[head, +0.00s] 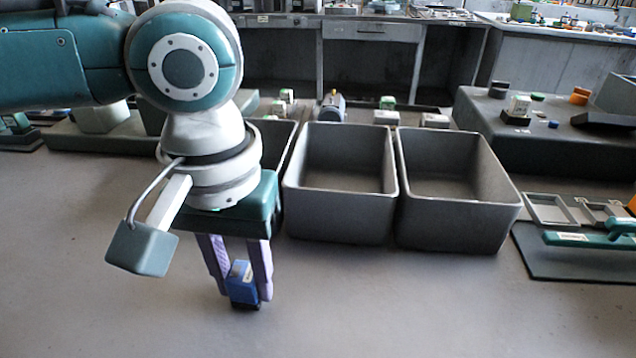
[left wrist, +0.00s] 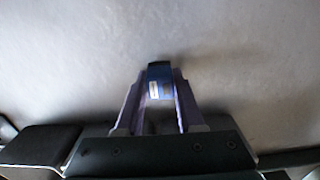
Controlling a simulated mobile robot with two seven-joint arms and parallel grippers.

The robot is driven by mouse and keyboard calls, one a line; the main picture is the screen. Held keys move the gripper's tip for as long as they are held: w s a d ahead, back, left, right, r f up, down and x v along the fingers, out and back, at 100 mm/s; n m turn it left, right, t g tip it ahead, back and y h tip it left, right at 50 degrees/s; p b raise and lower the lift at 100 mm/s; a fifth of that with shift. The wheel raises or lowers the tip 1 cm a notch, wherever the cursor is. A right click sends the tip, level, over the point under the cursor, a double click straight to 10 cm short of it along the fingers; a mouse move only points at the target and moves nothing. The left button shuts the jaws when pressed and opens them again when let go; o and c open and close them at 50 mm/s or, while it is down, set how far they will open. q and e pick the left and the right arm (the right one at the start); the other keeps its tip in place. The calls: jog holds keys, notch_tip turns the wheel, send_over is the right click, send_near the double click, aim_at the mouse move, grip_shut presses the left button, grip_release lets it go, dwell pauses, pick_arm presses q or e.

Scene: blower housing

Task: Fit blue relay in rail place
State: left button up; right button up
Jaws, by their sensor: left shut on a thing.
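The blue relay (head: 242,284) is a small blue block with a dark base and a pale label. My left gripper (head: 243,290) points down and is shut on it, with one purple finger on each side. The relay is close above the grey surface or touching it; I cannot tell which. In the left wrist view the relay (left wrist: 159,80) sits between the tips of the fingers (left wrist: 160,88). I cannot make out the rail place in these frames. My right gripper is not in view.
Grey open bins (head: 340,212) and (head: 458,208) stand right of my left arm and look empty. A raised grey block (head: 560,150) with small parts is at the back right. A dark mat (head: 575,265) with a green-handled tool lies at the right. The front surface is clear.

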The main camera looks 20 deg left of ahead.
pick_arm(q)
jog(key=o, duration=1)
jog(key=shift+f, duration=0.1)
jog(key=shift+o, duration=0.2)
